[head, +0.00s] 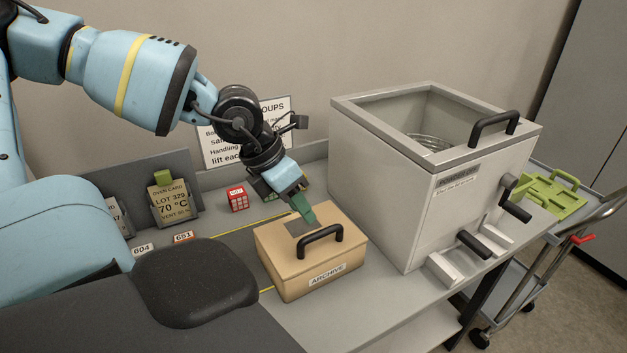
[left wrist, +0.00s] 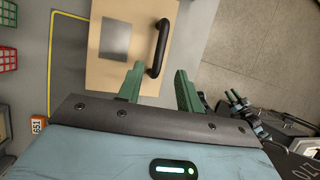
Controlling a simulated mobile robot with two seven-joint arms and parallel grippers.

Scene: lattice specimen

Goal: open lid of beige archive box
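The beige archive box (head: 290,273) stands on the grey bench with its lid (head: 335,215) closed. A black arched handle (head: 320,234) and a grey square patch are on the lid, and an ARCHIVE label is on the front. My left gripper (head: 305,212) is over the lid, close to the handle. In the left wrist view the green fingers (left wrist: 158,84) are apart with nothing between them, and the handle (left wrist: 158,48) lies just ahead of them. What looks like my right gripper (left wrist: 238,102) is small at the right of that view; its finger state is unclear.
A large grey-white open-topped chamber (head: 380,200) with black handles stands right of the box. Red (head: 237,198) and green small crates sit behind it. Card holders (head: 170,205) are at the left. A cart with green trays (head: 550,195) stands at the far right.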

